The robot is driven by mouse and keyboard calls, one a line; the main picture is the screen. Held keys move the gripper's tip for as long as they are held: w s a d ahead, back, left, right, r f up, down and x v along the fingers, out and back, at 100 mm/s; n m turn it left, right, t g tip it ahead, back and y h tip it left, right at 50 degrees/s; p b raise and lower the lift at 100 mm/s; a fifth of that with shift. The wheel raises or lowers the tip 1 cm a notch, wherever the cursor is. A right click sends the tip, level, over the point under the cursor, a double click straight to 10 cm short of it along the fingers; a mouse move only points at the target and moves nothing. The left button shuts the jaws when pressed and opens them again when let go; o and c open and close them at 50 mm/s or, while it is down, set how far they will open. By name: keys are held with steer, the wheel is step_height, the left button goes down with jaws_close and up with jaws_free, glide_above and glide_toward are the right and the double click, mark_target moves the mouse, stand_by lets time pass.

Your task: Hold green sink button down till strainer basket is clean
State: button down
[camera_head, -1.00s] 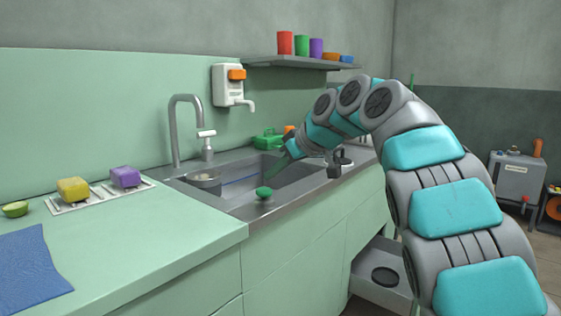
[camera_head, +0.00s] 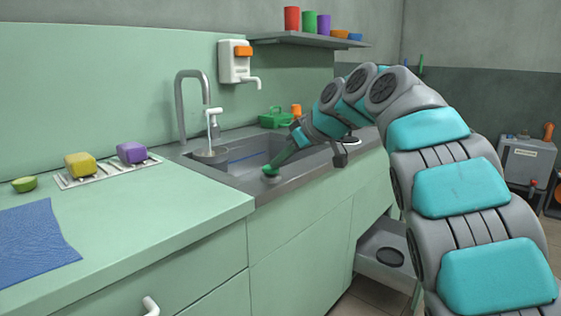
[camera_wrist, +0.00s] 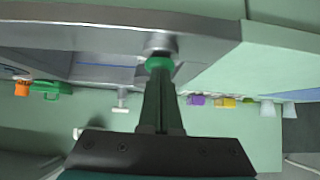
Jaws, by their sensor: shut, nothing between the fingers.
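The green sink button (camera_head: 269,171) sits on the front rim of the grey sink (camera_head: 300,182). My gripper (camera_head: 278,165) is shut with nothing between its dark green fingers, and its tips meet the top of the button. The wrist view shows the tips of the fingers (camera_wrist: 159,72) against the green button (camera_wrist: 157,62) on its grey collar. The strainer basket (camera_head: 211,158) is a round grey bowl at the left end of the sink, under the faucet (camera_head: 181,105). A thin pale stream seems to run from the spout into it. Its inside is too small to judge.
A yellow sponge (camera_head: 80,165) and a purple sponge (camera_head: 131,152) lie on a white rack left of the sink. A green caddy (camera_head: 275,117) stands behind the sink. A soap dispenser (camera_head: 235,62) hangs on the wall. An open drawer (camera_head: 385,272) is below.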

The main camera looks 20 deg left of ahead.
mark_target(275, 176)
steer(key=shift+d+f+b, duration=0.1)
steer(key=shift+f+b, duration=0.4)
steer(key=shift+f, duration=0.35)
steer(key=shift+s+f, duration=0.15)
steer(key=shift+f, duration=0.55)
stand_by(1.5)
steer(key=shift+r, duration=0.1)
steer(key=r+p, duration=0.1)
steer(key=r, duration=0.4)
steer(key=shift+s+d+r+p, duration=0.1)
steer(key=shift+d+r+p, duration=0.1)
steer(key=shift+r+p, duration=0.15)
steer(key=v, duration=1)
steer(key=shift+r, duration=0.1)
